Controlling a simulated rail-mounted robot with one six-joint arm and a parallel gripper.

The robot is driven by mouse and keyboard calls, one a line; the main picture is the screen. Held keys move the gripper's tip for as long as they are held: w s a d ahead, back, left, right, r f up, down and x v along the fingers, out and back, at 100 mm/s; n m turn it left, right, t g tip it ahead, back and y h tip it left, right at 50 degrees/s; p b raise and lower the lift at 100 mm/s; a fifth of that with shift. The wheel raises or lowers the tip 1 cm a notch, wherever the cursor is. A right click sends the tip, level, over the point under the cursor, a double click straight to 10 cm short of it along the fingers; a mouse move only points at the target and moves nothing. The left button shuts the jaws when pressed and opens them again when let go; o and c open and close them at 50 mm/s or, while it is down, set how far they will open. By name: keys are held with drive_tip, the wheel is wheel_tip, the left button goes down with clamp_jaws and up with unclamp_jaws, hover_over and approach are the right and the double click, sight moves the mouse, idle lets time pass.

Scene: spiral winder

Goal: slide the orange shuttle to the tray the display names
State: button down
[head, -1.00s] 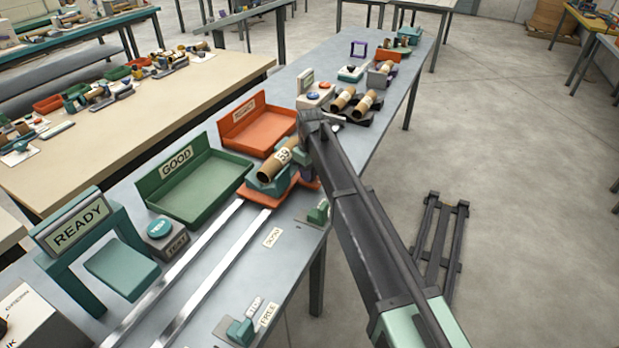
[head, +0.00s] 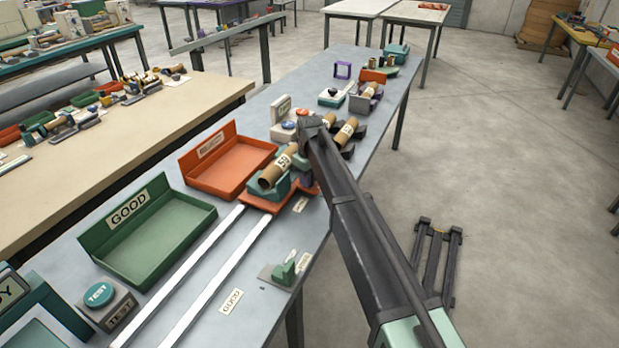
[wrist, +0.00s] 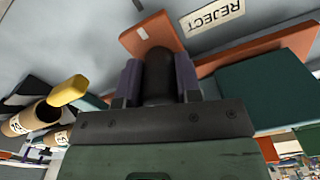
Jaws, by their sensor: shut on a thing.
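The orange shuttle (head: 262,203) sits at the far end of two pale rails, beside the orange tray (head: 232,160). It carries a cardboard tube (head: 278,170) in a teal cradle. In the wrist view, my gripper's purple fingers (wrist: 158,84) are shut on a dark upright knob (wrist: 157,62), with the shuttle's orange plate (wrist: 152,35) just beyond. A REJECT label (wrist: 212,14) lies near it. The green tray (head: 150,240), marked GOOD, is nearer. The display (head: 10,290) is cut off at the left edge, showing only a Y.
A round teal TEST button (head: 99,294) stands at the near left. A green stop block (head: 285,268) sits at the bench's right edge by a GOOD label (head: 231,301). More tubes (head: 347,131) and devices stand beyond the shuttle.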

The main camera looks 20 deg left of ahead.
drive_tip(key=shift+w, duration=0.25)
drive_tip(key=c, duration=0.8)
unclamp_jaws()
drive_tip(key=shift+w, duration=0.1)
wheel_tip(320, 180, up, 11)
drive_tip(key=p, duration=1.1)
drive_tip(key=shift+r, duration=0.1)
drive_tip(key=shift+f, duration=0.2)
